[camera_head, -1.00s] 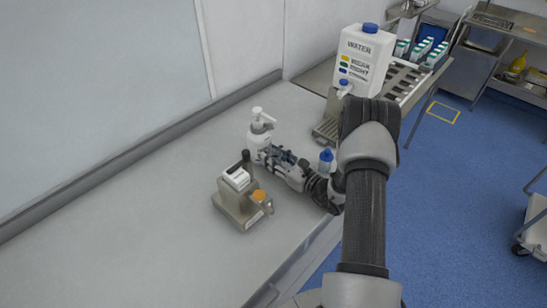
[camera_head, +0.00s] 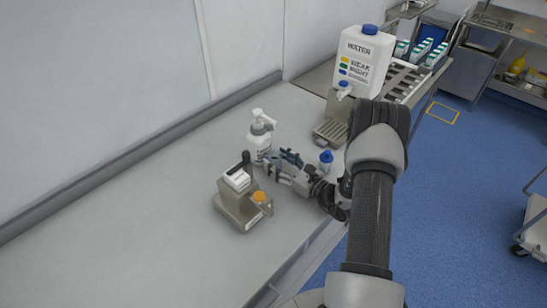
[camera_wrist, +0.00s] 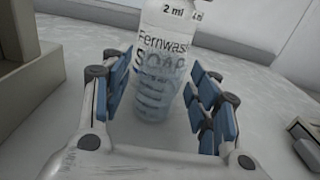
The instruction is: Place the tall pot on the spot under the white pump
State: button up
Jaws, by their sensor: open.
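A white soap bottle with a white pump (camera_head: 260,143) stands upright on the grey counter. My gripper (camera_head: 272,161) is open and low over the counter, just right of the bottle. In the wrist view the labelled bottle (camera_wrist: 160,70) stands ahead, between the lines of the open blue-padded fingers (camera_wrist: 162,105), with nothing clearly gripped. A small blue-capped container (camera_head: 326,160) stands right of my gripper. An orange-topped container (camera_head: 260,197) sits at the metal stand, front left. I cannot tell for sure which is the tall pot. The spot under the pump nozzle is not clearly visible.
The metal stand (camera_head: 235,205) with a black handle is close left of my gripper. A white water tank (camera_head: 365,60) with a blue cap stands at the back right, above a metal drip tray (camera_head: 331,131). The counter's left and front are clear.

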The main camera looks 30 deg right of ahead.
jog(key=p+v, duration=0.1)
jog(key=v, duration=0.8)
jog(key=shift+s+d+r, duration=0.1)
jog(key=shift+s, duration=0.2)
jog(key=shift+s, duration=0.1)
